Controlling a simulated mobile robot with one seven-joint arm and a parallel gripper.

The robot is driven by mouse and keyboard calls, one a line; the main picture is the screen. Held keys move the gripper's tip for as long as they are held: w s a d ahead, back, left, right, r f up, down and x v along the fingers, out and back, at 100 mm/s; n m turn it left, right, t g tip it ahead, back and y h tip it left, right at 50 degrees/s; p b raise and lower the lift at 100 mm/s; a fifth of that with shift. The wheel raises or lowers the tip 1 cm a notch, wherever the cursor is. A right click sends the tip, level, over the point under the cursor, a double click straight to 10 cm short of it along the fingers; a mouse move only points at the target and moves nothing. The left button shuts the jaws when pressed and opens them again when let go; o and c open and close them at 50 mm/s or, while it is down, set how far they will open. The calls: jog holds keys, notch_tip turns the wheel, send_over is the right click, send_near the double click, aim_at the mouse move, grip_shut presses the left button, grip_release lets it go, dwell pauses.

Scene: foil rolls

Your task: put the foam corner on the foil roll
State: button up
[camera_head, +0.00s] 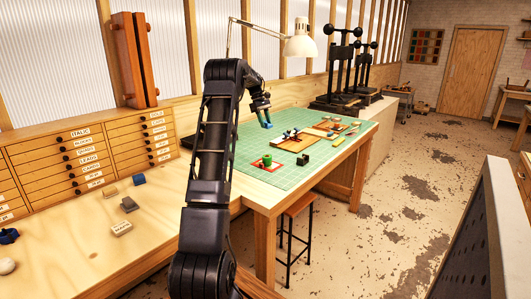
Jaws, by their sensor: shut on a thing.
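My gripper (266,121), dark with blue fingers, is above the green cutting mat (232,143), over its far left part. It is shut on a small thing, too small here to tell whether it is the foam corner. A short green cylinder (267,159), perhaps the foil roll, stands upright in a red-framed square on the mat. It is below my gripper and nearer the front edge, apart from it. A small black block (304,160) lies to its right. No other foam corner is clearly visible.
Wooden boards (295,146) with small parts lie right of the green cylinder. A white lamp (300,45) and black presses (338,75) stand behind. Loose blocks, one blue (138,179), lie on the left bench before labelled drawers (90,155). The mat's front left is clear.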

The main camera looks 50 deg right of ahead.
aim_at(267, 156)
notch_tip(267, 156, down, 16)
jog(key=shift+r, duration=0.1)
dwell(0.5)
jog(key=shift+f, duration=0.2)
jog(key=o, duration=0.9)
jog(key=shift+r, duration=0.1)
